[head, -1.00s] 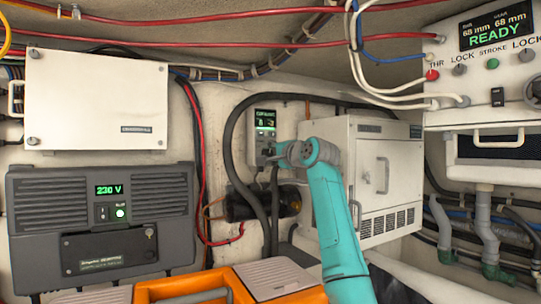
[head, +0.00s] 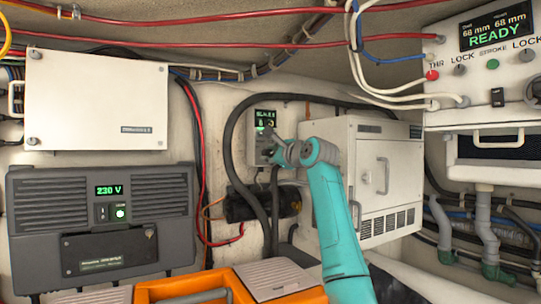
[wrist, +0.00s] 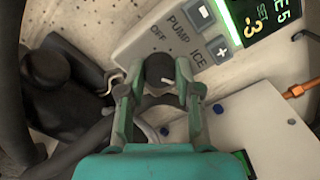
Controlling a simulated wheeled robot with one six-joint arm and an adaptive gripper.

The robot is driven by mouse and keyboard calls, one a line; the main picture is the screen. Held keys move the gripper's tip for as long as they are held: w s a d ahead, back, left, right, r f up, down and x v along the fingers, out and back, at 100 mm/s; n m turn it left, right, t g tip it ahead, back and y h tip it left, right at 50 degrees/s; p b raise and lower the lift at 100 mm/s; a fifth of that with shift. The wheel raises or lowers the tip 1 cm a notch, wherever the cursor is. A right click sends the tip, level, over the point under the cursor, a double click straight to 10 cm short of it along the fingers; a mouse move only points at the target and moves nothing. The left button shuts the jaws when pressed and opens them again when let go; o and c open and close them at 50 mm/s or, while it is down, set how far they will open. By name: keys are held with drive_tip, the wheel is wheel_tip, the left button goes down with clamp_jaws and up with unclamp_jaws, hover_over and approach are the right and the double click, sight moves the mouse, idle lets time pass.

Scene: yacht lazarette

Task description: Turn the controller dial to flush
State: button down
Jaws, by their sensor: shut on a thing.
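The controller (head: 254,152) is a pale box with a lit display, mounted on the back wall in the head view. In the wrist view its panel (wrist: 150,40) carries the printed words OFF, PUMP and ICE, two buttons and a display with green characters. The dark round dial (wrist: 158,66) sits at the panel's lower edge, with a short white mark on it. My gripper (wrist: 160,80) is shut on the dial, one teal finger on each side. In the head view my gripper (head: 272,145) covers the dial. No flush label is readable.
A white cabinet (head: 371,171) stands just right of the controller, close to my arm. Dark hoses (head: 228,150) run beside and below it. A dark cylindrical pump (head: 243,204) sits underneath. An orange case (head: 190,287) lies in front.

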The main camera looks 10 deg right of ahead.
drive_tip(key=shift+f+m, duration=0.1)
drive_tip(key=shift+m, duration=0.6)
drive_tip(key=c, duration=0.8)
unclamp_jaws()
drive_tip(key=shift+d, duration=0.1)
drive_tip(key=v, duration=1.2)
